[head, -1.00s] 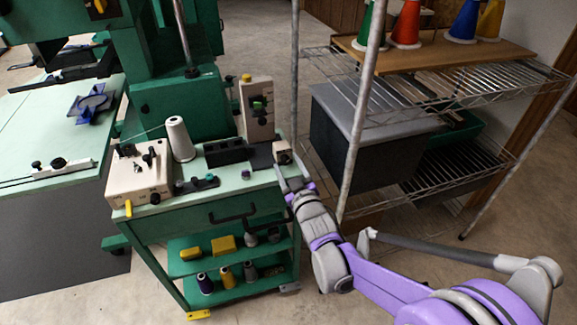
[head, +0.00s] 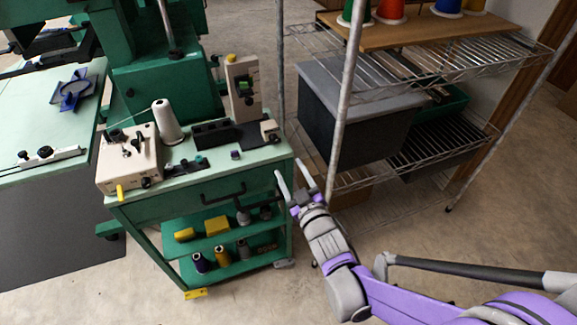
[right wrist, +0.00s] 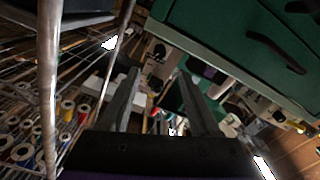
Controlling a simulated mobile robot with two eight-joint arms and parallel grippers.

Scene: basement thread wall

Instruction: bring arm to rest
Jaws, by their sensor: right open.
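My right arm (head: 405,303), purple and grey, reaches in from the lower right of the head view. Its gripper (head: 288,167) is open, with nothing between the fingers. It is just off the right end of the green cart (head: 150,205), between the cart and the wire shelf's front post (head: 345,95). In the right wrist view the two dark fingers (right wrist: 159,75) stand apart, with the green cart (right wrist: 215,30) at upper right. My left gripper is not in view.
On the cart top are a beige box (head: 130,160), a white thread cone (head: 167,122), a black tray (head: 213,133) and a small purple piece (head: 235,155). The wire shelf (head: 420,70) holds a grey-lidded bin (head: 350,125). Bare floor (head: 400,232) lies below the shelf.

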